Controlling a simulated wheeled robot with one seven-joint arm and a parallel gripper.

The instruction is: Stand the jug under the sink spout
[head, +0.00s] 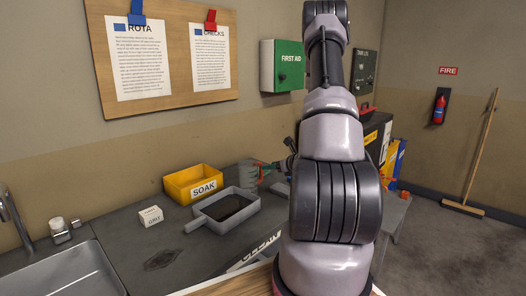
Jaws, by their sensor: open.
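A grey, semi-clear vessel (246,173), which looks like the jug, stands upright on the bench behind the grey tray. My gripper (262,170) shows in small part beside its right side, with coloured tips close to it; it is open. I cannot tell whether the tips touch the vessel. My arm hides most of the gripper's body. The sink (72,274) is at the lower left, cut by the frame edge. Its spout (10,212) stands at the far left edge, only partly in view.
A yellow SOAK bin (193,184), a grey tray with dark contents (228,207) and a small white GRIT box (150,215) stand on the bench (130,243). A tap knob (58,226) stands behind the sink.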

